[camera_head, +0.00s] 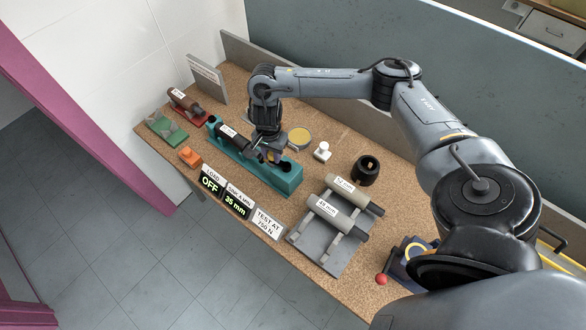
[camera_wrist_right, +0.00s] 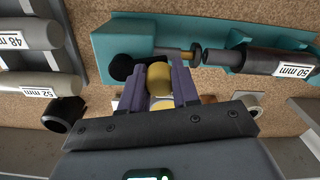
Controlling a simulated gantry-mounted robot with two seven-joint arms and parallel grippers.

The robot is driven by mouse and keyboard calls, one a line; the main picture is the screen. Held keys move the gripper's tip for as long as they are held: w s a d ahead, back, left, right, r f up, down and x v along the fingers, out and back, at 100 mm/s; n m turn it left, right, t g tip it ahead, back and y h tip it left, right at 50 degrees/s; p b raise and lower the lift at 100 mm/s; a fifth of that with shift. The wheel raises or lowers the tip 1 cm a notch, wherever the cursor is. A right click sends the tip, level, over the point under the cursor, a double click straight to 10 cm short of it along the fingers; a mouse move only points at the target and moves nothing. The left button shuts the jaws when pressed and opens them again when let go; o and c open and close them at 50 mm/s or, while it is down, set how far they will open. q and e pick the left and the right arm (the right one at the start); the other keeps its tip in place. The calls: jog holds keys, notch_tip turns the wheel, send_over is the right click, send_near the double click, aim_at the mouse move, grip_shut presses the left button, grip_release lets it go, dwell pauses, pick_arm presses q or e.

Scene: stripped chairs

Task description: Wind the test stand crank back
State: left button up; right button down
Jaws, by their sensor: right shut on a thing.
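The teal test stand (camera_head: 287,180) lies across the table, with a dark cylinder labelled 50 mm (camera_head: 234,136) along it. In the right wrist view the stand (camera_wrist_right: 125,40) runs across the top, and a thin rod meets the dark cylinder (camera_wrist_right: 250,60). My right gripper (camera_head: 274,157) is over the stand's right part. In the wrist view its purple fingers (camera_wrist_right: 160,80) are shut on a yellowish crank knob (camera_wrist_right: 158,74), with a round black part (camera_wrist_right: 121,66) beside it. My left gripper is not in view.
Signs at the front edge read LOAD OFF (camera_head: 210,181), 35 mm (camera_head: 237,201) and TEST AT 750 N (camera_head: 266,224).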

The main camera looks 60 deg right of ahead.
jog(key=shift+a+n+b, duration=0.3)
jog(key=shift+a+n, duration=0.15)
jog(key=shift+n, duration=0.65)
jog(key=b, duration=0.1)
jog(key=n+b, duration=0.1)
jog(key=b, duration=0.1)
jog(key=shift+a+f, duration=0.1)
jog(key=shift+a, duration=0.2)
jog(key=n+b, duration=0.1)
jog(key=b, duration=0.1)
jog(key=shift+s+a+b, duration=0.1)
jog(key=shift+b, duration=0.2)
jog(key=shift+s+b, duration=0.1)
jog(key=shift+b, duration=0.55)
jog(key=c, duration=0.8)
grip_release()
jog(key=shift+o, duration=0.2)
